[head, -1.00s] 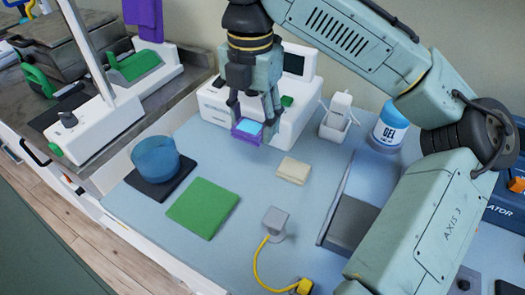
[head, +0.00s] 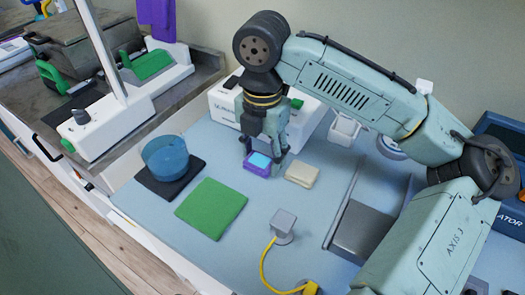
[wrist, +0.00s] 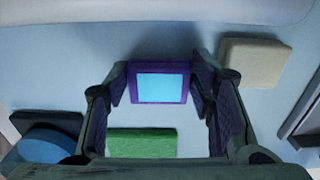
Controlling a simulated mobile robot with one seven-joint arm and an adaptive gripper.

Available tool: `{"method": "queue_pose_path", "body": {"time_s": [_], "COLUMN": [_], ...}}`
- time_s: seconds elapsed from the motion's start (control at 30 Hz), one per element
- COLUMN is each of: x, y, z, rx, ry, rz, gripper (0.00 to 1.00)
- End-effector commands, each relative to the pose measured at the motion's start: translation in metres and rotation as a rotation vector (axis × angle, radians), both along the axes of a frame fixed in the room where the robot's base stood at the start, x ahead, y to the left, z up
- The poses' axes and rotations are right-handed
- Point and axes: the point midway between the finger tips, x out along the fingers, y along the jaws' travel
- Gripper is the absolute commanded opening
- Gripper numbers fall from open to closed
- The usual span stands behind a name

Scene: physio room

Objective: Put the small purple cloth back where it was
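The small purple cloth (head: 257,170) is a folded purple block with a light blue square on top. It is at or just above the blue tabletop, left of a beige folded cloth (head: 302,174); whether it touches the table I cannot tell. My gripper (head: 264,160) points down over it. In the wrist view the purple cloth (wrist: 160,67) sits between my two fingertips (wrist: 159,84), which meet its left and right edges, so the gripper is shut on it. The beige cloth also shows at the right of the wrist view (wrist: 252,62).
A green cloth (head: 211,208) lies in front and left. A blue bowl (head: 166,158) stands on a dark pad (head: 181,184). A white device (head: 225,103) is behind my gripper. A grey block (head: 284,221) with a yellow cable is in front, and a grey tray (head: 360,232) lies right.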

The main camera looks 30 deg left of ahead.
Motion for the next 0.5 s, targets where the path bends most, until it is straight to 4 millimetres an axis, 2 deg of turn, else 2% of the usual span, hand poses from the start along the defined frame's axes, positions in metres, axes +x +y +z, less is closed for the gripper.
{"method": "queue_pose_path", "body": {"time_s": [0.27,0.5], "x": [0.0000,0.0000], "y": [0.0000,0.0000], "z": [0.0005,0.0005], "rx": [0.000,0.000], "ry": [0.000,0.000], "rz": [0.000,0.000], "gripper": [0.68,0.69]}}
